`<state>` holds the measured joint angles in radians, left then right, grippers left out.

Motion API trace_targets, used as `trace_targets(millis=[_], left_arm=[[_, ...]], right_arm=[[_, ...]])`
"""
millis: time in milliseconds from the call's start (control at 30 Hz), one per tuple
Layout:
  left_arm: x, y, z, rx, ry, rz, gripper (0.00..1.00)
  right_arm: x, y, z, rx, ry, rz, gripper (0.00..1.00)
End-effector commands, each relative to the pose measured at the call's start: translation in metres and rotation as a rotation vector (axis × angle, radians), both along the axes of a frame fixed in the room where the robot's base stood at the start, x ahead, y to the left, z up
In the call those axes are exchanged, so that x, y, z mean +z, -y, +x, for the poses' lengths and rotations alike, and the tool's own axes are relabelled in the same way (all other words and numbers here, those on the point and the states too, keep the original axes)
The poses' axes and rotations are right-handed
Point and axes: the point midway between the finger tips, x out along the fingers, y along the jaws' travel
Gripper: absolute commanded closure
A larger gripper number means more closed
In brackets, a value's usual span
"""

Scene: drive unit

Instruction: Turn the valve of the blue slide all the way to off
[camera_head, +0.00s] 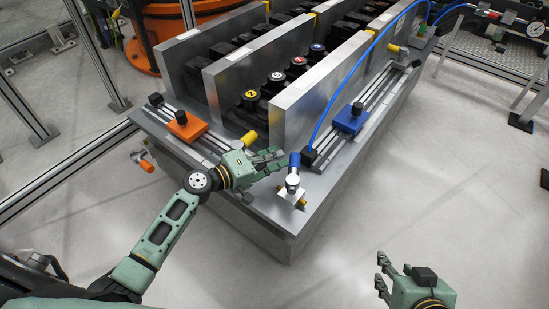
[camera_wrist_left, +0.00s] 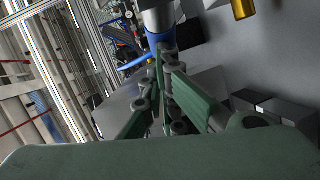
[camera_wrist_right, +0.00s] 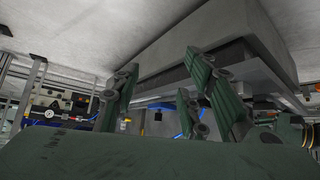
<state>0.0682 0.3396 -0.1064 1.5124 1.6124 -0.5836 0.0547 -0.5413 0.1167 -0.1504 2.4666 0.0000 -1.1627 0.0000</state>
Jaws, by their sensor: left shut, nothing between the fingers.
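The blue slide (camera_head: 350,119) sits on its rail on the right part of the drive unit. Its valve (camera_head: 291,181) stands at the near corner, a silver body with a blue handle (camera_head: 294,160) pointing up. My left gripper (camera_head: 280,160) is shut and empty, with its fingertips just left of the handle. In the left wrist view, the blue handle (camera_wrist_left: 160,40) shows right ahead of the fingertips; I cannot tell whether they touch. My right gripper (camera_head: 382,275) is open and empty, low at the right, away from the unit.
An orange slide (camera_head: 187,127) with its orange-handled valve (camera_head: 147,165) is on the left part of the unit. Metal plates (camera_head: 318,88) stand between the rails. A blue hose (camera_head: 345,80) runs above the blue slide's rail.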

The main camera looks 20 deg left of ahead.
Motion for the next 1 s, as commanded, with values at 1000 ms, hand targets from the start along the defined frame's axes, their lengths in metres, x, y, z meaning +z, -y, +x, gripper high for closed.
trace_targets(millis=[1000], left_arm=[[-0.002, 0.014, 0.012, -0.14, -0.001, -0.001, 1.0]], right_arm=[[0.146, -0.043, 0.086, 0.054, 0.823, 0.195, 0.6]])
